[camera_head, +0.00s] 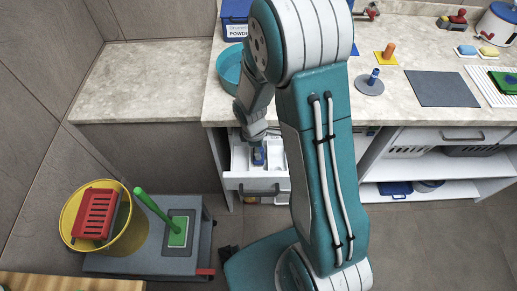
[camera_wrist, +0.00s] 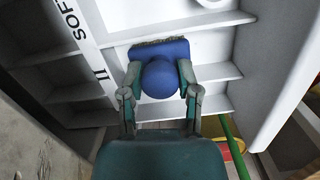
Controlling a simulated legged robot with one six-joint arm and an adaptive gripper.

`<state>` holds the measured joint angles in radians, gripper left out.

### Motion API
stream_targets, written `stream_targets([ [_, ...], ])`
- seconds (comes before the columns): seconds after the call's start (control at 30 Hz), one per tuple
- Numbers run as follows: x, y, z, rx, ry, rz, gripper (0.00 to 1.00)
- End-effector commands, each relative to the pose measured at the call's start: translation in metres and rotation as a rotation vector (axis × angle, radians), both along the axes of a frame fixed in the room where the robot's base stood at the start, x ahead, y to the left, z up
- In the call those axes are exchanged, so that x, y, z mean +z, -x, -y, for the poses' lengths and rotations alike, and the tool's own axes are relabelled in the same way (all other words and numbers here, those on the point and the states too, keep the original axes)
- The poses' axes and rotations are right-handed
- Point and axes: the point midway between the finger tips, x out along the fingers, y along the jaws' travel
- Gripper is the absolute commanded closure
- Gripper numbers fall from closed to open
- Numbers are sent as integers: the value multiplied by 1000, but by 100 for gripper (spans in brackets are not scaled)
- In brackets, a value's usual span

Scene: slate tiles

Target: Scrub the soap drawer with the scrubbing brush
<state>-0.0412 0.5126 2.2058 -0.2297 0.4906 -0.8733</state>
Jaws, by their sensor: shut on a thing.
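The soap drawer (camera_head: 238,183) is pulled out below the counter. In the wrist view its white tray (camera_wrist: 213,72) has several compartments, and a strip at the left has dark lettering. My gripper (camera_head: 257,142) is over the drawer. In the wrist view my gripper (camera_wrist: 160,92) is shut on the round blue knob of the scrubbing brush (camera_wrist: 160,76), one finger on each side. A thin dark bristle edge shows past the blue body. The brush also shows as a small blue patch in the drawer (camera_head: 259,156). Whether the bristles touch the drawer floor is hidden.
A teal basin (camera_head: 229,66) and a blue powder box (camera_head: 236,27) stand on the counter above. At lower left, a grey cart (camera_head: 140,262) carries a yellow bucket (camera_head: 139,239) with a red basket (camera_head: 96,214), and a green-handled tool (camera_head: 157,207). Open shelves lie at right.

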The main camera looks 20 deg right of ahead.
Motion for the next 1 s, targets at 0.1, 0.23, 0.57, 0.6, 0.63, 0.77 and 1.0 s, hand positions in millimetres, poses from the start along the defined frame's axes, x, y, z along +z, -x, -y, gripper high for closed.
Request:
stream_targets([
  [0.1, 0, 7, -2, 1, 0, -1, 100],
  [0.23, 0, 13, -4, 1, 0, 0, 100],
  [0.57, 0, 28, -9, 2, 0, -2, 100],
  [0.6, 0, 29, -9, 2, 1, -1, 100],
  [0.63, 0, 29, -10, 2, 0, 0, 100],
  [0.77, 0, 28, -9, 1, 0, 0, 100],
  [1.0, 0, 16, -5, -2, 0, 2, 100],
])
